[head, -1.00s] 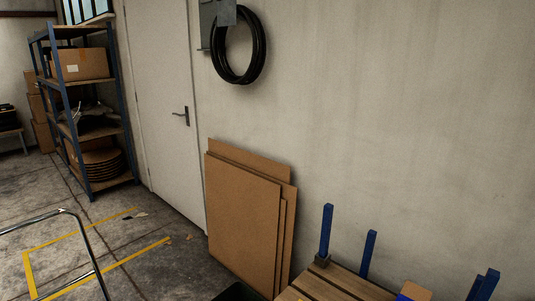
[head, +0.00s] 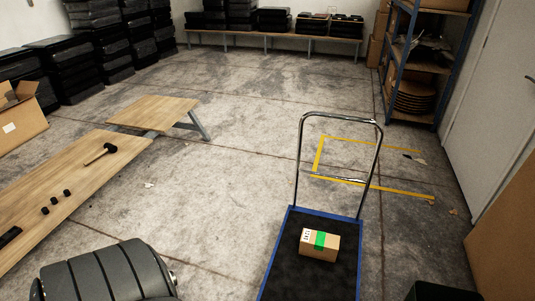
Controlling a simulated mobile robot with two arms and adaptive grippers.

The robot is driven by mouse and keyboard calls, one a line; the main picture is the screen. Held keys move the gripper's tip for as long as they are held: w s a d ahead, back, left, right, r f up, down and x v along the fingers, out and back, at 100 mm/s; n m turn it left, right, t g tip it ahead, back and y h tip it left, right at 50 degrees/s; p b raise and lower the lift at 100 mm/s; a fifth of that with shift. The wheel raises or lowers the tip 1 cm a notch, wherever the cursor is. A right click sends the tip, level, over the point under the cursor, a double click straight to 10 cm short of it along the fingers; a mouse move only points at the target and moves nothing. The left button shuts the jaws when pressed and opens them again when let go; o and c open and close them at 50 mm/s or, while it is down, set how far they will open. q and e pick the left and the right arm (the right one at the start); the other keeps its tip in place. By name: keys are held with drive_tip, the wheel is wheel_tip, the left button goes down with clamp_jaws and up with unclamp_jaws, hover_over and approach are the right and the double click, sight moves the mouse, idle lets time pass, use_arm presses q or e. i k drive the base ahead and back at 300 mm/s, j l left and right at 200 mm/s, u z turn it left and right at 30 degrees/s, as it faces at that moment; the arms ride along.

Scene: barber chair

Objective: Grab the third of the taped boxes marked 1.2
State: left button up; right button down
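A small cardboard box (head: 319,245) with a green tape band and a white label lies on the black deck of a blue-edged platform trolley (head: 283,258) at the lower middle right of the head view. The marks on its label are too small to read. No other taped box can be made out clearly. Neither of my grippers shows in the head view.
A wooden bench (head: 60,190) with a mallet (head: 101,153) stands at left, near an open carton (head: 20,118). A dark ribbed padded roll (head: 105,275) fills the lower left. A blue shelf rack (head: 428,55) stands upper right. The middle floor is clear.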

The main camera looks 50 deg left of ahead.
sight(319, 245)
drive_tip(key=u, duration=1)
drive_tip(key=k, duration=0.2)
drive_tip(key=k+z, duration=0.15)
drive_tip(key=z, duration=0.2)
drive_tip(key=k+z, duration=0.1)
drive_tip(key=z, duration=0.25)
drive_tip(key=k+l+z, duration=0.1)
drive_tip(key=z, duration=0.3)
drive_tip(key=i+j, duration=0.15)
drive_tip(key=j, duration=0.65)
drive_tip(key=i+j+z, duration=0.1)
drive_tip(key=j, duration=0.7)
drive_tip(key=i+j+z, duration=0.1)
drive_tip(key=j, duration=0.7)
drive_tip(key=i+j, duration=0.1)
drive_tip(key=j, duration=0.7)
